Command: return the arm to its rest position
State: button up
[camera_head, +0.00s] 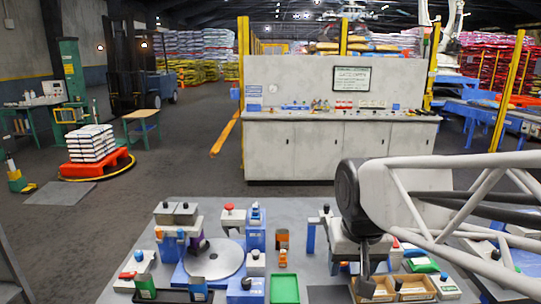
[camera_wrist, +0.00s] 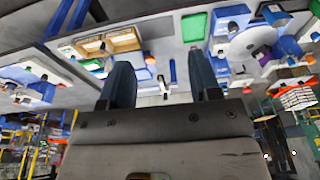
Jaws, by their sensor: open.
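My gripper (camera_head: 365,284) hangs at the right side of the grey worktable (camera_head: 330,207) in the head view, below my pale arm. In the wrist view my gripper (camera_wrist: 163,75) shows two dark fingers spread apart with nothing between them. The worktable appears upside down behind them there. In the head view my arm and gripper hide part of the table's right side. From these views I cannot tell how high the fingertips are above the table.
A green tray (camera_head: 285,289) and cardboard boxes (camera_head: 412,287) lie near my gripper. A grey disc (camera_head: 214,261) and several blue devices stand to the left. A long grey cabinet (camera_head: 333,150) stands behind the table.

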jog(key=s+d+f, duration=0.3)
jog(key=s, duration=0.6)
jog(key=shift+d+f, duration=0.4)
jog(key=shift+o, duration=0.3)
jog(key=shift+w, duration=0.1)
dwell(1.3)
